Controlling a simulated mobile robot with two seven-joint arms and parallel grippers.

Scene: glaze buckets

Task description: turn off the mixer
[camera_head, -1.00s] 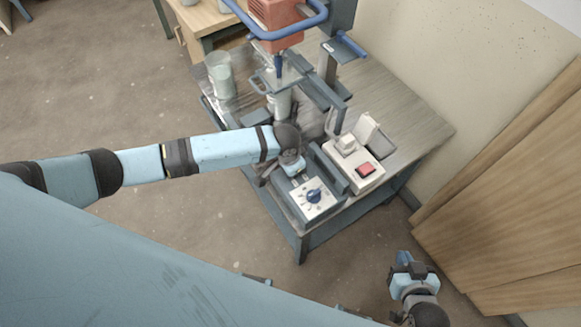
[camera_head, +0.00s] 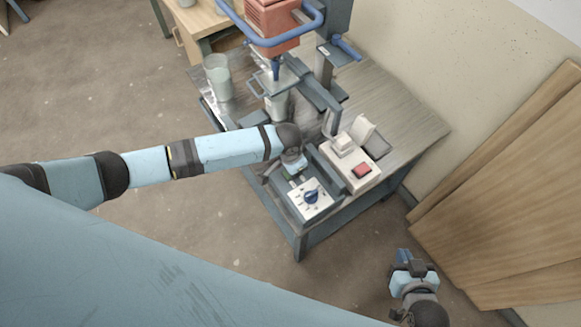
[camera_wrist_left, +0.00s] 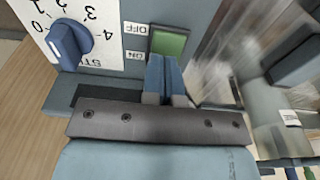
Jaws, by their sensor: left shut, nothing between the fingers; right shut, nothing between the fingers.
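The mixer has a red motor head (camera_head: 272,22) with a blue handle, on a dark stand over the table. Its control box carries a white dial panel (camera_head: 310,198) with a blue knob. In the head view the left gripper (camera_head: 294,172) is partly hidden. My right gripper (camera_head: 409,262) is shut and empty, away from the table.
A white device with a red switch (camera_head: 362,170) stands right of the control box. A clear jar (camera_head: 219,76) stands at the table's back left. A bucket (camera_head: 277,104) is under the mixer. Wooden boards (camera_head: 500,200) lean at the right wall. The floor left is clear.

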